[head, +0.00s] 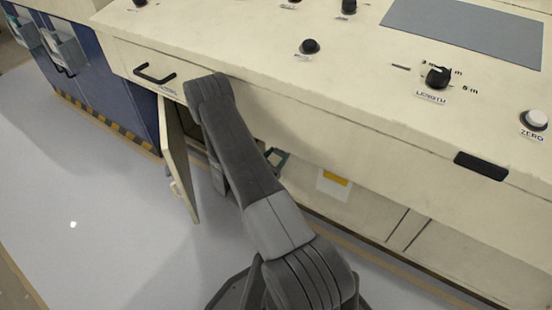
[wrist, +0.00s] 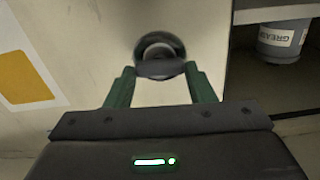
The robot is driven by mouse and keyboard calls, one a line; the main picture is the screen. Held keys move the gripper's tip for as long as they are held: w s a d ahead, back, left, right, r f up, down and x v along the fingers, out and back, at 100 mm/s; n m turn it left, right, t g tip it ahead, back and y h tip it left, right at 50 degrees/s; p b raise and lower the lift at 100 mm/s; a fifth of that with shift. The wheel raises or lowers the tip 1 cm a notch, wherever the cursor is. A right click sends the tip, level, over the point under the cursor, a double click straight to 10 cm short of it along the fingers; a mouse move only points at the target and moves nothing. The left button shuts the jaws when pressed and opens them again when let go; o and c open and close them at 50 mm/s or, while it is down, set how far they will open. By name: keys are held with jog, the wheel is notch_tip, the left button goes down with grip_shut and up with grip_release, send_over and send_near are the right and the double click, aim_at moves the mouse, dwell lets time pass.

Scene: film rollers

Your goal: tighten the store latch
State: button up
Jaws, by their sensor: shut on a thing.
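The store latch (wrist: 160,47), a round dark knob with a lighter ring and a flat grip bar, sits on a cream panel in the wrist view. My gripper (wrist: 160,70) has its two green fingers on either side of the bar and is shut on it. The bar lies roughly level in that view. In the head view my arm reaches below the console's edge and hides the latch. A cream door (head: 179,160) hangs ajar left of my arm, with a small fitting on its edge.
A grey grease tin (wrist: 283,40) stands in an open compartment right of the latch. A yellow-and-white label (wrist: 25,77) is on the panel to the left. A drawer handle (head: 155,73) and blue cabinet (head: 120,85) are at left.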

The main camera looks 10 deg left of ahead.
jog(key=m+b, duration=0.5)
jog(key=shift+f, duration=0.3)
jog(key=m+b, duration=0.3)
jog(key=shift+d, duration=0.1)
jog(key=m+b, duration=0.1)
jog(key=m, duration=0.3)
jog(key=shift+r, duration=0.15)
jog(key=m, duration=0.4)
jog(key=shift+d, duration=0.1)
jog(key=shift+m, duration=0.3)
jog(key=o, duration=1)
